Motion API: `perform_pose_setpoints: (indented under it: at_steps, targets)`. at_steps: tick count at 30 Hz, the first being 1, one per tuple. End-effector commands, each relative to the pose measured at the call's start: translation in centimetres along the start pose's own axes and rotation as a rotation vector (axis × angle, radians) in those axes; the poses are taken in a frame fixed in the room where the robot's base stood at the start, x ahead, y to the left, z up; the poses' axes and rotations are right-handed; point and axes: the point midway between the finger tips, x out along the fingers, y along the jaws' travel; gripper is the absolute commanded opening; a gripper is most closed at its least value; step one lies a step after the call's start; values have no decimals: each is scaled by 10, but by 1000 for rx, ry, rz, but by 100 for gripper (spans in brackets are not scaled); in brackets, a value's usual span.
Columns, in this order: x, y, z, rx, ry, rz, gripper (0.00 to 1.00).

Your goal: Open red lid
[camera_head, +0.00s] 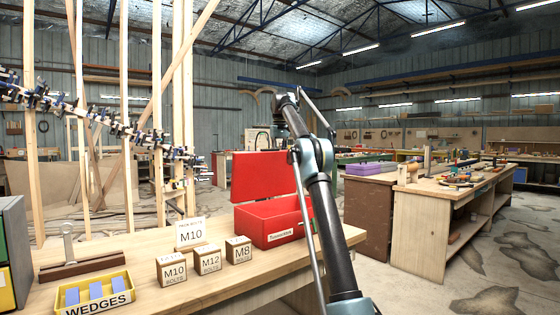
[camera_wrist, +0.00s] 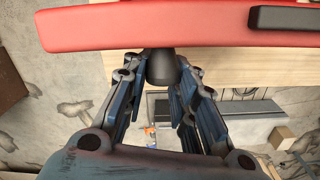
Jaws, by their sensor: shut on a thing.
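The red toolbox (camera_head: 272,222) stands on the wooden workbench with a label on its front. Its red lid (camera_head: 262,175) stands raised, roughly upright at the back of the box. In the wrist view the red lid (camera_wrist: 100,28) crosses the top of the picture as a slightly curved band. My gripper (camera_wrist: 160,62) has its fingers on both sides of a black knob (camera_wrist: 161,67) at the lid's edge and is shut on it. In the head view my arm passes in front of the box's right side, and I cannot make out the fingers there.
On the workbench (camera_head: 200,292) stand several labelled bolt boxes (camera_head: 207,260), a yellow wedges tray (camera_head: 95,292) and a clamp-like tool on a wooden block (camera_head: 70,255). Wooden posts rise behind at the left. Another bench (camera_head: 430,200) stands at the right, with open floor beside it.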

Motion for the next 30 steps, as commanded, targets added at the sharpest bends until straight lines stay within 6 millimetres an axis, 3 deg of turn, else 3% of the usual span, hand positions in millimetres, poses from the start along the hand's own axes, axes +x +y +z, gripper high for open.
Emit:
perform_pose_setpoints:
  at_steps: [10, 11, 13, 30]
  targets:
    - [0, -7, -2, -6, 2, 1, 0]
    - [0, -7, -2, -6, 2, 1, 30]
    - [0, -7, -2, -6, 2, 1, 46]
    - [-3, 4, 2, -4, 1, 2, 46]
